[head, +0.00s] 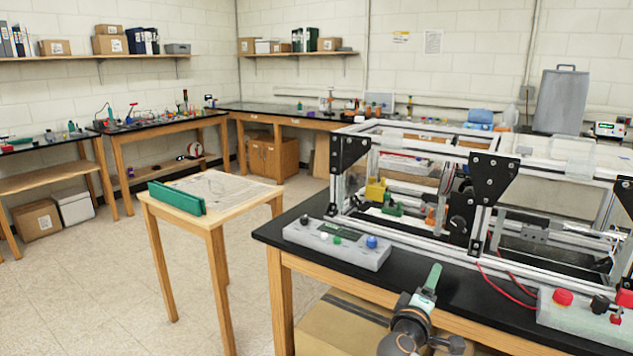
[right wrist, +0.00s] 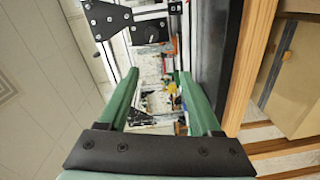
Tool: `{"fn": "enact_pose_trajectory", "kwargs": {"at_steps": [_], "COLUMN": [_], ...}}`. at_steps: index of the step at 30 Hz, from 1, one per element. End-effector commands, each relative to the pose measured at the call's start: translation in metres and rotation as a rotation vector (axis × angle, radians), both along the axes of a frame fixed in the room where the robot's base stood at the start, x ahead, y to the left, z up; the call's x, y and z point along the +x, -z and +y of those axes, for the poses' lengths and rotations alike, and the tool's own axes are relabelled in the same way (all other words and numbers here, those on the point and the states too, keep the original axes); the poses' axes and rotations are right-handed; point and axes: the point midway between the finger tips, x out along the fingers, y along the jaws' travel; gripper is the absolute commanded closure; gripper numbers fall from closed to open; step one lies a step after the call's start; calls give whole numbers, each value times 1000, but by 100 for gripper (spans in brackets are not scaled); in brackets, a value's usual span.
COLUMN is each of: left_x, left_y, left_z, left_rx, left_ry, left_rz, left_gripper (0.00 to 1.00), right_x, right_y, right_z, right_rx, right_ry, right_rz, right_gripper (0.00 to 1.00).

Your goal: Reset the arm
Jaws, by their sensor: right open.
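My right gripper (head: 433,277) comes up from the bottom of the head view, in front of the black bench's front edge. Only a green finger and part of the wrist show there. In the right wrist view my right gripper (right wrist: 157,77) has its two green fingers spread apart, with nothing held between them. My left gripper is in neither view. The aluminium extrusion frame (head: 470,158), with black corner plates, stands on the black bench (head: 290,232) behind the right gripper.
A grey control box (head: 337,244) with buttons sits on the bench near the gripper. Another box with red knobs (head: 580,318) and red cables lies to the right. A small wooden table (head: 250,190) carries a green block (head: 176,197). Open floor (head: 80,285) lies to the left.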

Motion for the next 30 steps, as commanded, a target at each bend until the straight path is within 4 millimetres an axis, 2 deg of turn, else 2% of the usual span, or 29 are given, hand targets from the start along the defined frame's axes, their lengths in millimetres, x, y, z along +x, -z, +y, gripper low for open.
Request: {"fn": "enact_pose_trajectory", "kwargs": {"at_steps": [1, 5, 8, 11, 15, 19, 24, 27, 30], "left_x": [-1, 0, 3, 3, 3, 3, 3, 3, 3], "left_y": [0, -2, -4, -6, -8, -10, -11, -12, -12], "left_z": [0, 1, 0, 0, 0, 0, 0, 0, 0], "left_rx": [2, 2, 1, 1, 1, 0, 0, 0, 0], "left_ry": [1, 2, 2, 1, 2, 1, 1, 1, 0], "left_rz": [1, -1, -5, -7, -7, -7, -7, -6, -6], "left_gripper": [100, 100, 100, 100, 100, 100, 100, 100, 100], "right_x": [-10, -34, -62, -99, -166, -231, -308, -340, -359], "right_y": [33, 92, 139, 187, 244, 278, 295, 295, 294], "right_z": [2, 12, 22, 33, 50, 62, 70, 70, 69], "right_rx": [47, 175, 298, 444, 683, 905, 1166, 1276, 1345], "right_ry": [-25, -91, -138, -181, -219, -222, -185, -155, -132], "right_rz": [51, 136, 203, 272, 351, 392, 401, 390, 377], "right_gripper": [34, 34, 34, 34, 34, 34, 34, 34, 34]}}
